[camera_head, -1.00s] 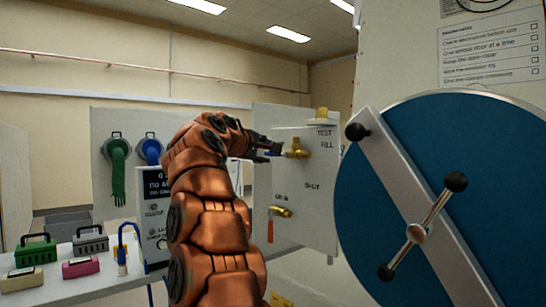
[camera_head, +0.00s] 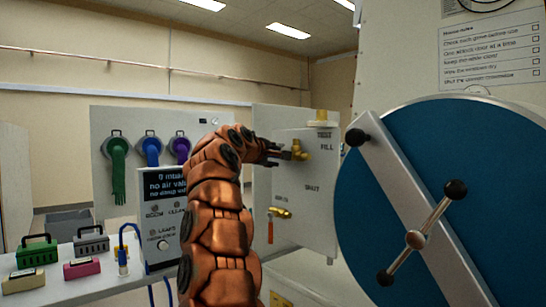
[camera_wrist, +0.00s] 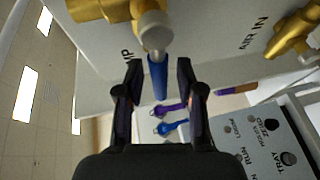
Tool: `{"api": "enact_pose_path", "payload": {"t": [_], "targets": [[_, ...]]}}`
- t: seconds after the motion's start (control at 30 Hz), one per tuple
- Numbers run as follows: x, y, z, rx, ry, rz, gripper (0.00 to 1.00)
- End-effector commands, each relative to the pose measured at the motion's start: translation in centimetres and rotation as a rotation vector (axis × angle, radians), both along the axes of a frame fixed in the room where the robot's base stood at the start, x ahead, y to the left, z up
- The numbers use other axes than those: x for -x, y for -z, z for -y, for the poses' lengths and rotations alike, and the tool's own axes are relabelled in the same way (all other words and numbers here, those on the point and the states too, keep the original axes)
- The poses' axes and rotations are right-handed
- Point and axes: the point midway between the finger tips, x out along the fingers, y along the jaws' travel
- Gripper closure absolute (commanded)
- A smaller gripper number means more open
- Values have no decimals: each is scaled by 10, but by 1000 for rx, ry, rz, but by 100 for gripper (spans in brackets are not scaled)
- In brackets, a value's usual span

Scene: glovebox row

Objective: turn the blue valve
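My gripper (camera_wrist: 158,68) is open, with one finger on each side of the blue handle. Gaps show between the handle and both fingers. In the head view my gripper (camera_head: 279,152) reaches the valve from the left, and the blue handle is mostly hidden there.
A second brass valve with an orange handle (camera_head: 270,230) is lower on the panel. A large blue round door (camera_head: 385,225) with a metal bar stands at right. A control box (camera_head: 165,215), hanging gloves (camera_head: 118,170) and a bench with small cases (camera_head: 38,252) are at left.

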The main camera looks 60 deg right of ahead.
Motion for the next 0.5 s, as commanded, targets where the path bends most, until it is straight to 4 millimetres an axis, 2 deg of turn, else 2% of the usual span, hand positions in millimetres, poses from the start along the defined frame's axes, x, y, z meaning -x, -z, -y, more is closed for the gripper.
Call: {"api": "enact_pose_path", "payload": {"t": [0.07,0.3,0.5], "targets": [[0,0,0,0,0,0,74],[0,0,0,0,0,0,99],[0,0,0,0,0,0,100]]}}
